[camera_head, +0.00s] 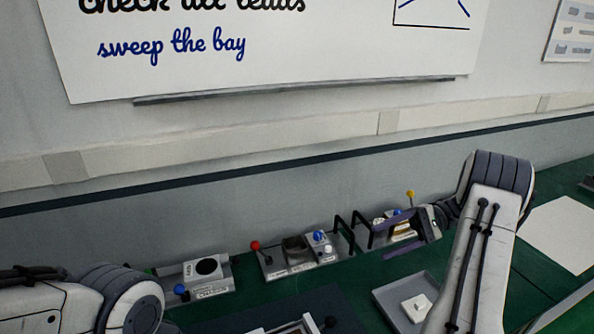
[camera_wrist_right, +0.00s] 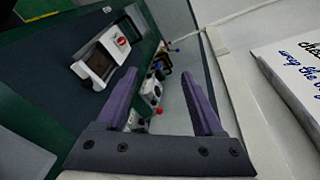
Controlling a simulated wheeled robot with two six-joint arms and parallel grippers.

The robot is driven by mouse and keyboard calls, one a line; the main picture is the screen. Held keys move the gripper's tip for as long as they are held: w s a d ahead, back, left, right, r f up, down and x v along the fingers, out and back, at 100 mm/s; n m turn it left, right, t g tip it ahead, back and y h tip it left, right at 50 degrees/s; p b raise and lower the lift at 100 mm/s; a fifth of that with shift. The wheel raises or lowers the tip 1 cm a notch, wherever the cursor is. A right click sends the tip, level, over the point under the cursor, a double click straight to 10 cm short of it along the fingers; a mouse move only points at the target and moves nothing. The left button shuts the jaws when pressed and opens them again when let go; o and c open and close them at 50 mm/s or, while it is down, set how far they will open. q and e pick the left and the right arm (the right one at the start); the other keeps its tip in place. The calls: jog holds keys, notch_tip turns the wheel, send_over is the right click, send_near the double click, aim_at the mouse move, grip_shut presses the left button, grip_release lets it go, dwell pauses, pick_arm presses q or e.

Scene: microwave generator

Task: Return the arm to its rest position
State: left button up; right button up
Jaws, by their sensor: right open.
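My right arm rises from the lower right in the head view. Its right gripper (camera_head: 388,240) points left, in front of or above the right-hand device on the bench; the exact gap is hard to judge. In the right wrist view the two purple fingers of the gripper (camera_wrist_right: 158,70) stand wide apart with nothing held between them. My left arm shows only as a white and grey link at the lower left of the head view; its gripper is out of frame.
Along the wall on the green bench (camera_head: 245,285) stand a left device (camera_head: 210,285), a middle device with a red knob (camera_head: 255,246), and a right one with a yellow knob (camera_head: 410,194). A grey tray (camera_head: 385,293) holds a white block (camera_head: 416,307). A whiteboard (camera_head: 300,65) hangs above.

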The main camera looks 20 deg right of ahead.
jog(key=shift+a, duration=0.1)
jog(key=s+a+f+n+g+h+b, duration=0.1)
jog(key=a+n+g+h+b, duration=0.2)
jog(key=a, duration=0.9)
jog(key=s+a+f+n+g+h+b, duration=0.1)
jog(key=s+a+n+g+h, duration=0.3)
jog(key=a, duration=0.7)
jog(key=s+a+f+n+t+h+b, duration=0.2)
jog(key=s+a+f+n+t+h, duration=0.1)
jog(key=s+a, duration=0.2)
jog(key=s+a+f+n+t+h+b, duration=0.2)
jog(key=s+a+f+n+t+h, duration=0.1)
jog(key=s, duration=0.5)
jog(key=shift+s+a+n+h, duration=0.15)
jog(key=shift+a+n+h, duration=0.6)
jog(key=shift+a, duration=0.4)
